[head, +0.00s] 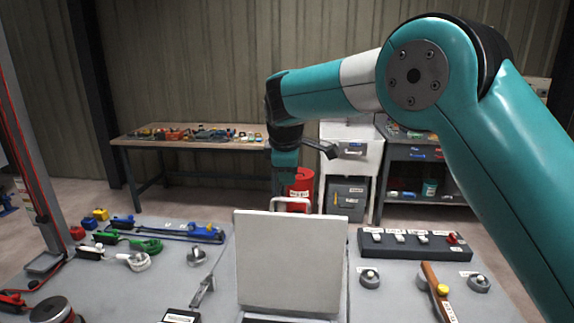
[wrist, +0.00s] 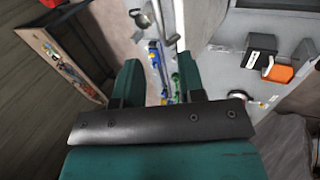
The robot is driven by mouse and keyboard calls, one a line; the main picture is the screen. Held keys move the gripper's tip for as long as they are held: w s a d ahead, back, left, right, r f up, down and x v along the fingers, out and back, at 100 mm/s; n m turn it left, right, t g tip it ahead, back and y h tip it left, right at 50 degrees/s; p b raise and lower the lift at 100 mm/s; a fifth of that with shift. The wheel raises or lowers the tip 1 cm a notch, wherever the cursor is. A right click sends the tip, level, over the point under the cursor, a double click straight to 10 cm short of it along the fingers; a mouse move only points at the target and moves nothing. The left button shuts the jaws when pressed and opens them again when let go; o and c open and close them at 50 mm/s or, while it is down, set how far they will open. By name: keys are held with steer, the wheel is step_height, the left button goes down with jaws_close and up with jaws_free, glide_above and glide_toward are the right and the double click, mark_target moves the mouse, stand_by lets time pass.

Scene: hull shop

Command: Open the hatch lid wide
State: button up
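The hatch lid (head: 290,262) is a pale, square panel standing raised, roughly upright, at the front middle of the bench in the head view. A pale loop handle (head: 291,202) shows above its top edge. My gripper (head: 285,188) hangs pointing down just behind and above the lid's top edge, near the handle. Its fingertips are partly hidden there. In the wrist view its two teal fingers (wrist: 159,75) are apart with nothing seen between them. I cannot tell whether a finger touches the lid or handle. The hatch opening is hidden.
A switch box (head: 408,244) and a wooden-handled lever (head: 437,292) are right of the lid. Cables and tools, with a green one (head: 140,243), lie left. A red canister (head: 301,190) and a workbench (head: 180,145) stand behind. An orange box (wrist: 278,73) shows in the wrist view.

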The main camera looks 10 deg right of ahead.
steer(key=shift+v, duration=2.75)
steer(key=shift+s+b, duration=0.1)
steer(key=shift+b, duration=0.2)
steer(key=s+d+f+m+g+y+b, duration=0.1)
steer(key=s+f, duration=0.3)
steer(key=s, duration=0.8)
steer(key=s+d+f+m+g+y+b, duration=0.2)
steer(key=s+f+m+b, duration=0.1)
steer(key=s, duration=1)
steer(key=s+d+f+m+g+y+b, duration=0.1)
steer(key=s+f+m, duration=0.3)
steer(key=s, duration=0.9)
steer(key=shift+d+f+g+y+b, duration=0.3)
steer(key=shift+d+f+y+b, duration=0.15)
steer(key=shift+y+b, duration=0.3)
steer(key=shift+s, duration=0.1)
